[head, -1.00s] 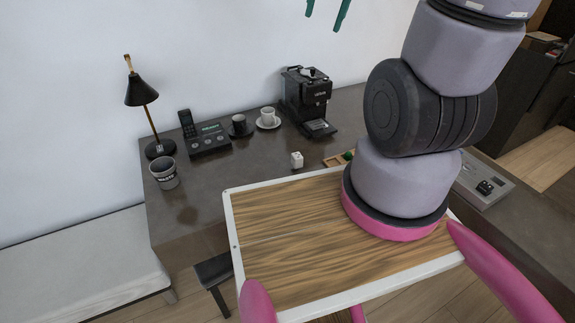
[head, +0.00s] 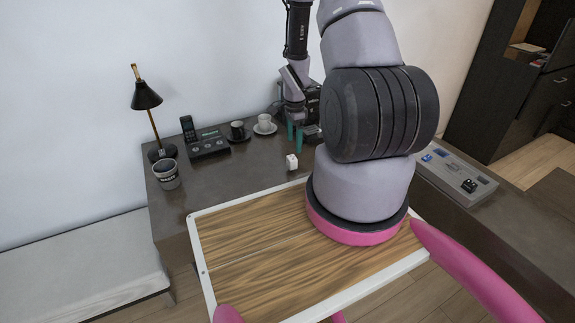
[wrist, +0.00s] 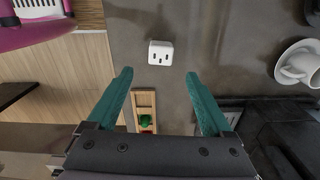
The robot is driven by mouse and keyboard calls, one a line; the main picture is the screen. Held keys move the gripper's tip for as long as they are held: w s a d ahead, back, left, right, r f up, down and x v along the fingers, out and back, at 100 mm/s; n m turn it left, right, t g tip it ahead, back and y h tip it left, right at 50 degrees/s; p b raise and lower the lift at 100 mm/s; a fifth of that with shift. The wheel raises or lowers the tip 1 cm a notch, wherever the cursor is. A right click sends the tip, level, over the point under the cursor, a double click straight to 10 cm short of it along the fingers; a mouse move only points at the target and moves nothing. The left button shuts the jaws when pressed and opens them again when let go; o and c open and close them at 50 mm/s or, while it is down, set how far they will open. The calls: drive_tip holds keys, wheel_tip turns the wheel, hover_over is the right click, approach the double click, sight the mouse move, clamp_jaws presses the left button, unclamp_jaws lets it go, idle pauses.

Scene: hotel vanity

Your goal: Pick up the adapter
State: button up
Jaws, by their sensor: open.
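The adapter (head: 292,162) is a small white cube on the dark desk, just beyond the tray's far edge in the head view. In the wrist view the adapter (wrist: 161,53) shows its socket slots on its upper face, ahead of the fingertips and roughly midway between them. My gripper (head: 295,138) is above the desk, close to the adapter and slightly beyond it in the picture. Its two green fingers are apart with nothing between them, as the wrist view of my gripper (wrist: 158,78) also shows.
A wooden box (wrist: 145,108) with a green item lies below my fingers. A white cup (head: 264,122), dark cup (head: 238,130), phone (head: 205,142), lamp (head: 147,97) and bin-like cup (head: 167,174) stand on the desk (head: 225,180). The coffee machine is partly hidden behind my arm.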

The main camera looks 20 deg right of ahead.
sight(292, 158)
drive_tip(key=f, duration=1)
drive_tip(key=shift+a+f, duration=0.2)
drive_tip(key=shift+a, duration=0.15)
drive_tip(key=shift+c, duration=0.3)
clamp_jaws()
drive_tip(key=shift+r, duration=0.1)
